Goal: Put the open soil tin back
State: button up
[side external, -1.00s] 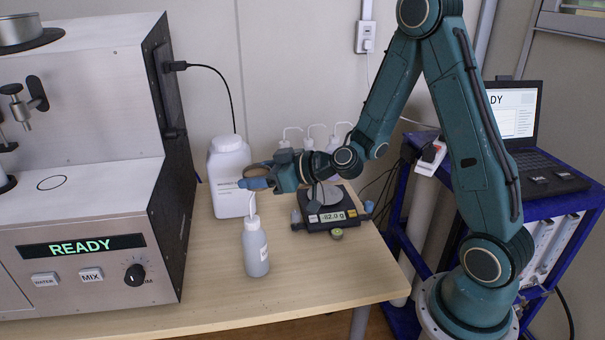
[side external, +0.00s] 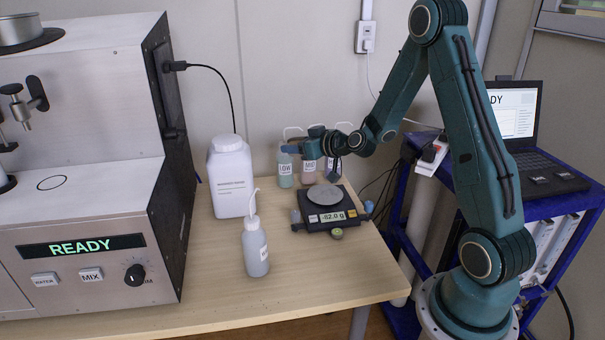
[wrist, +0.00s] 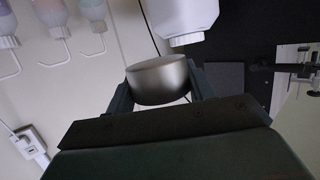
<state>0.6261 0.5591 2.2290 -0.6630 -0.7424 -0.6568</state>
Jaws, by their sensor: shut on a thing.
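The soil tin (wrist: 160,80) is a round, brushed-metal tin between the two fingers of my gripper (wrist: 159,88) in the wrist view. Its inside does not show there, so I cannot tell what it holds. In the side view my gripper (side external: 290,149) is shut and raised above the table, in front of the wash bottles and behind the balance. The tin cannot be made out in that view.
The balance (side external: 332,216) has a bare pan (side external: 326,194) and reads -82.0 g. Labelled wash bottles (side external: 285,170) stand behind it. A white jug (side external: 230,178) and another wash bottle (side external: 255,249) stand left. The analyser (side external: 80,225) reads READY. The table's front right is clear.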

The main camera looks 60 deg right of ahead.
jog(key=s+d+m+h, duration=0.2)
jog(key=d+m+h, duration=0.1)
jog(key=d, duration=0.9)
jog(key=shift+d+g+h, duration=0.3)
jog(key=shift+g+h, duration=0.1)
jog(key=shift+h, duration=0.1)
jog(key=shift+f, duration=0.15)
send_over(325, 194)
notch_tip(325, 194, down, 15)
jog(key=shift+f, duration=0.1)
jog(key=shift+f, duration=2.15)
jog(key=shift+f, duration=0.15)
jog(key=o, duration=1.1)
jog(key=shift+f, duration=0.1)
